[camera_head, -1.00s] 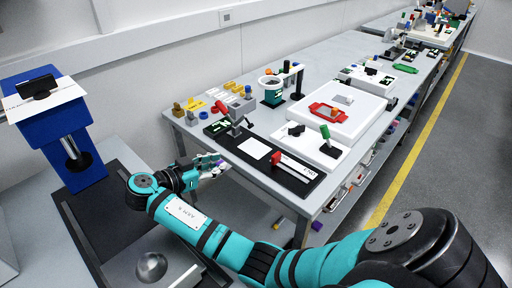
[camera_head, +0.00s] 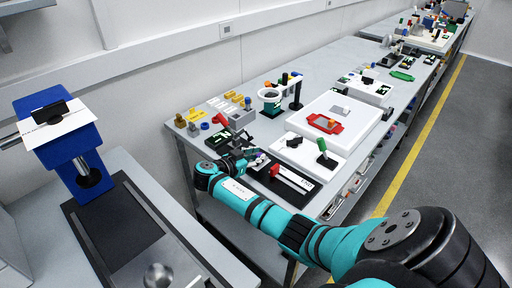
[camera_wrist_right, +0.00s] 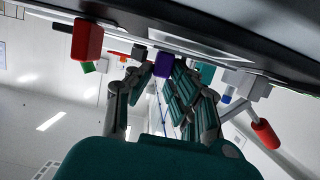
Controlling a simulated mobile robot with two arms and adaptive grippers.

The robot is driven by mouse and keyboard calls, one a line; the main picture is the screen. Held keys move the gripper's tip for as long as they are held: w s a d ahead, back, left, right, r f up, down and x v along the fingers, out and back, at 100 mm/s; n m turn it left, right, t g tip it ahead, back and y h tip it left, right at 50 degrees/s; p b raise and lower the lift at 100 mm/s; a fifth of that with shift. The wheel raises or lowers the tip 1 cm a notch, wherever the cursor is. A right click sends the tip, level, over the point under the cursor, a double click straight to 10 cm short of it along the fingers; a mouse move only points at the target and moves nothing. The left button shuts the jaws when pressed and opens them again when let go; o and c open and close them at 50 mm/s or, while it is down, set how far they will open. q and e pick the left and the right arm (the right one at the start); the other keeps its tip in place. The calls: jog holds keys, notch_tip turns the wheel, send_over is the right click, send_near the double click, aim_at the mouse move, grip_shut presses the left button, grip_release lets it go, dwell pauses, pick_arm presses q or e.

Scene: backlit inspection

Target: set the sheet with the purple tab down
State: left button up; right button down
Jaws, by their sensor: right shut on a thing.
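My right gripper (camera_head: 258,160) is over the near left part of the long bench, at a black board (camera_head: 270,184). In the right wrist view its fingers (camera_wrist_right: 160,72) are shut on the purple tab (camera_wrist_right: 163,64). The sheet itself is hard to make out, seen edge-on or hidden by the fingers. I cannot tell whether it touches the board. The dark underside of a flat surface fills the top of the wrist view. My left gripper is not in view.
A red-handled part (camera_head: 275,170) lies on the board close to my gripper. White trays (camera_head: 345,117) and small fixtures stand behind and to the right. A grey box (camera_head: 238,121) is behind the gripper. At left, a blue stand (camera_head: 70,143) bears a white plate with a black handle.

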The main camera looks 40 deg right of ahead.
jog(key=shift+f, duration=0.45)
jog(key=shift+f, duration=0.1)
jog(key=c, duration=1.2)
grip_release()
jog(key=shift+c, duration=0.2)
jog(key=shift+r, duration=0.3)
jog(key=w+b+v, duration=0.1)
jog(key=b+v, duration=0.2)
jog(key=v, duration=0.9)
jog(key=shift+s, duration=0.5)
